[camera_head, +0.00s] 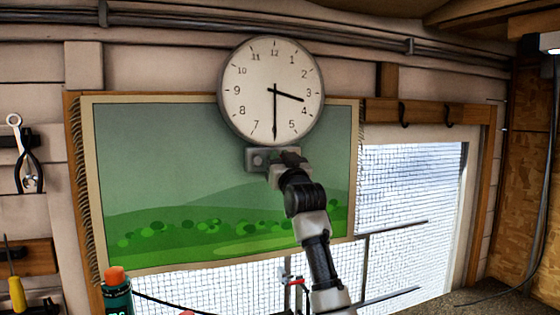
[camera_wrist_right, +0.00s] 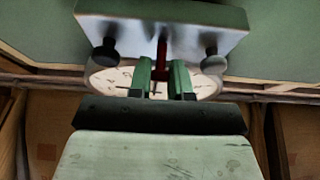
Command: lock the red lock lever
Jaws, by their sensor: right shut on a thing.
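The red lock lever (camera_wrist_right: 162,48) shows in the right wrist view as a narrow dark red bar below a grey metal bracket (camera_wrist_right: 120,30). The two green fingers of my right gripper (camera_wrist_right: 161,70) stand on either side of it, shut on it. In the head view my right arm reaches up to the grey bracket (camera_head: 257,159) just under the wall clock. There the right gripper (camera_head: 289,157) is dark and small, at the bracket's right end, and the lever is hidden. My left gripper is not in view.
A round clock (camera_head: 271,90) hangs directly above the bracket. A green landscape hanging (camera_head: 150,170) is behind my arm. A mesh window (camera_head: 410,190) is at the right.

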